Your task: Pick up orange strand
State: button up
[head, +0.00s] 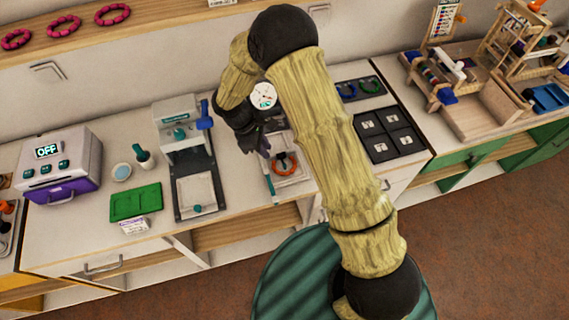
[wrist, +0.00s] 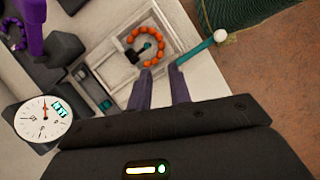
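The orange strand (wrist: 131,40) is a curved, open loop of round orange beads. It lies in a pale square tray (wrist: 170,22) in the wrist view, around a small dark piece with a teal tip. In the head view the strand (head: 284,172) shows on the counter just right of and below my gripper (head: 264,150). In the wrist view my gripper (wrist: 161,73) has two purple-grey fingers apart with a gap between them. Nothing is between them, and the strand lies beyond their tips. The height of the tips above the tray is hard to tell.
A teal rod with a white knob (wrist: 220,36) lies along the tray's edge. A round dial (wrist: 42,118) stands close by. In the head view a press (head: 185,140) is left of the tray, and a dark four-square board (head: 390,132) is right.

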jog(key=p, duration=0.2)
send_over(282, 172)
jog(key=a, duration=0.2)
notch_tip(282, 172, down, 8)
jog(key=shift+r, duration=0.2)
jog(key=shift+a+p+x, duration=0.15)
jog(key=shift+p+x, duration=0.65)
jog(key=shift+x, duration=0.5)
jog(key=shift+a+p+x, duration=0.15)
jog(key=shift+p+x, duration=0.65)
jog(key=shift+x, duration=0.45)
jog(key=shift+f, duration=0.15)
grip_shut()
